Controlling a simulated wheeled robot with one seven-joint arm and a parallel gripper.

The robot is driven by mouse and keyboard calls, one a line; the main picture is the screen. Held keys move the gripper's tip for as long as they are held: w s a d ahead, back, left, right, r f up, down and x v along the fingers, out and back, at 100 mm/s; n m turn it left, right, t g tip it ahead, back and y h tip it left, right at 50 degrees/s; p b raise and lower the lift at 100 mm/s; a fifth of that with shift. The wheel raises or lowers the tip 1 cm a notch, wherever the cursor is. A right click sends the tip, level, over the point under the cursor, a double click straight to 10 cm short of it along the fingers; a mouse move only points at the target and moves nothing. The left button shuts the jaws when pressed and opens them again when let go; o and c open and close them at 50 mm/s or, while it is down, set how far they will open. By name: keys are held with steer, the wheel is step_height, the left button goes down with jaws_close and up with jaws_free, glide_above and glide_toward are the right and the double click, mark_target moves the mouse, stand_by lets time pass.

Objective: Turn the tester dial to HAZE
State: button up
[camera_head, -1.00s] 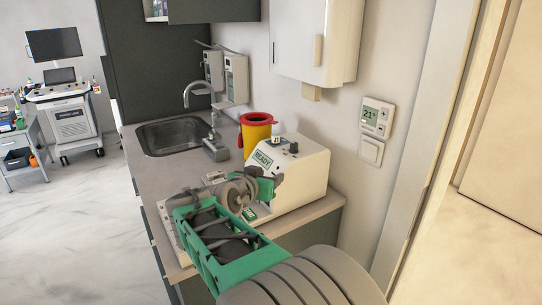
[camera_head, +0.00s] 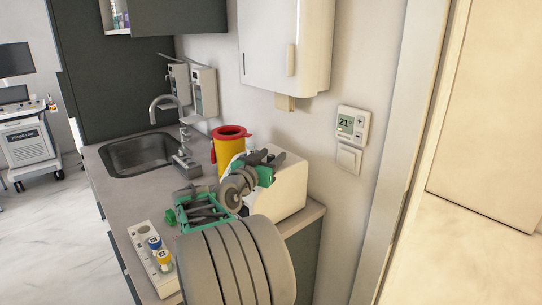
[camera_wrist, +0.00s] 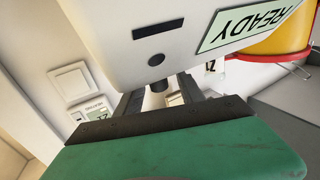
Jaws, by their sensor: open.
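The tester is a cream box (camera_head: 292,190) on the counter by the wall; my arm hides its front in the head view. In the wrist view its face (camera_wrist: 120,25) fills the upper part, with a READY display (camera_wrist: 245,25) and a dark oval spot. A small dark knob (camera_wrist: 158,87), seemingly the dial, shows between my fingers. My gripper (camera_head: 268,158) is open at the tester's upper front. In the wrist view its fingers (camera_wrist: 160,95) stand on either side of the knob, with no clear contact. The dial's pointer and any HAZE mark cannot be read.
A yellow bin with a red rim (camera_head: 228,150) stands behind the tester. A white rack (camera_head: 143,240) with capped tubes lies at the counter's front left. A sink (camera_head: 150,155) is farther back. A cabinet (camera_head: 285,45) hangs above; a thermostat (camera_head: 352,125) is on the wall.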

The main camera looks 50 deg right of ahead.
steer(key=shift+c, duration=0.2)
jaws_close()
stand_by(0.3)
steer(key=shift+s+n+t, duration=0.15)
steer(key=shift+n+t, duration=0.15)
steer(key=shift+t, duration=0.1)
steer(key=n+t, duration=0.1)
steer(key=n+t+y+b, duration=0.1)
steer(key=t, duration=0.1)
steer(key=n+t+y, duration=0.1)
steer(key=shift+s+d+t, duration=0.15)
steer(key=shift+s+t, duration=0.1)
steer(key=shift+t, duration=0.15)
steer(key=n+t+y+b, duration=0.1)
steer(key=n+t+b, duration=0.1)
steer(key=n+t+y+b, duration=0.1)
steer(key=t+y+b, duration=0.1)
steer(key=shift+f+n+y, duration=0.3)
steer(key=shift+f+n, duration=0.1)
steer(key=shift+w+n+t+y+b, duration=0.15)
steer(key=shift+n+t+y+b, duration=0.7)
steer(key=shift+t+b, duration=0.2)
steer(key=shift+w+r+n+t+y+b, duration=0.15)
steer(key=shift+n+t+y+b, duration=0.45)
steer(key=shift+y, duration=0.45)
steer(key=shift+s+r+n+t+y+b, duration=0.15)
steer(key=shift+n+t+y+b, duration=0.2)
steer(key=shift+n+y, duration=0.55)
steer(key=shift+w, duration=0.15)
